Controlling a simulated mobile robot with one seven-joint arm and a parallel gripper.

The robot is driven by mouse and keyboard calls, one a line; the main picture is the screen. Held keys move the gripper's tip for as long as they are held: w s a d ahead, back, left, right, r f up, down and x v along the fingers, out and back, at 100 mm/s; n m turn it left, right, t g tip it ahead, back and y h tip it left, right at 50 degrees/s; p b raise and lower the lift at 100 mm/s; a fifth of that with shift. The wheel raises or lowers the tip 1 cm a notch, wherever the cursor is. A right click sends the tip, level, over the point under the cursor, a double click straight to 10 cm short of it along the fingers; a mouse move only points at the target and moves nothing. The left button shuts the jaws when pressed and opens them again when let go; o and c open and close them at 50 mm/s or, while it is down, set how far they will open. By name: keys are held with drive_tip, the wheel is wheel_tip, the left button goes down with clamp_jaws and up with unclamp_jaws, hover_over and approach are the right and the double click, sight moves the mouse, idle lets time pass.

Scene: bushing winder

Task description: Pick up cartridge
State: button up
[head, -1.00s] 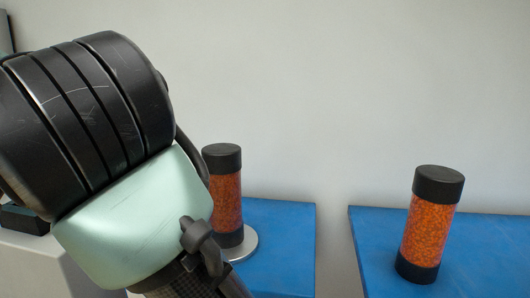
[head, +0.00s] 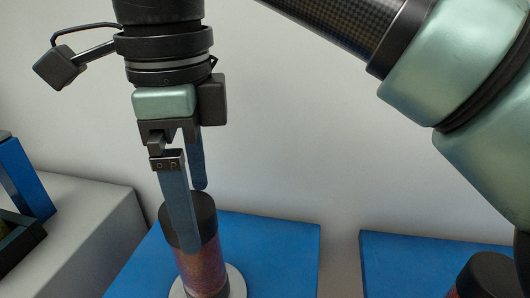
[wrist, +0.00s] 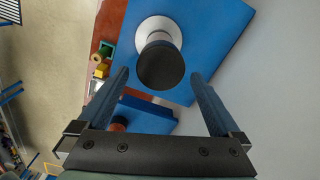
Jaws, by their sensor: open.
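A cartridge (head: 203,262) with a black cap and a reddish-orange body stands upright on a pale round disc (head: 237,284) on a blue surface. In the wrist view the cartridge's black cap (wrist: 160,65) shows from above, just beyond the fingertips and between their lines. My gripper (head: 196,215) is open, its two blue-grey fingers pointing down at the cap. In the head view one finger overlaps the front of the cap and the other shows behind it; contact cannot be told. A second cartridge (head: 488,275) stands at the lower right, partly hidden.
The blue surface (head: 275,250) is bare right of the cartridge. A gap separates it from another blue surface (head: 410,262). A grey block (head: 85,215) and a blue frame (head: 25,178) stand left. A pale wall rises behind.

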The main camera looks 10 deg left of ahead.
sight(204, 274)
drive_tip(key=f+b, duration=0.1)
drive_tip(key=f, duration=0.2)
drive_tip(key=f+b, duration=0.1)
drive_tip(key=f, duration=0.2)
drive_tip(key=f+b, duration=0.1)
drive_tip(key=f, duration=0.2)
drive_tip(key=shift+s+a+f, duration=0.15)
drive_tip(key=shift+a+f, duration=0.15)
drive_tip(key=shift+r, duration=0.1)
clamp_jaws()
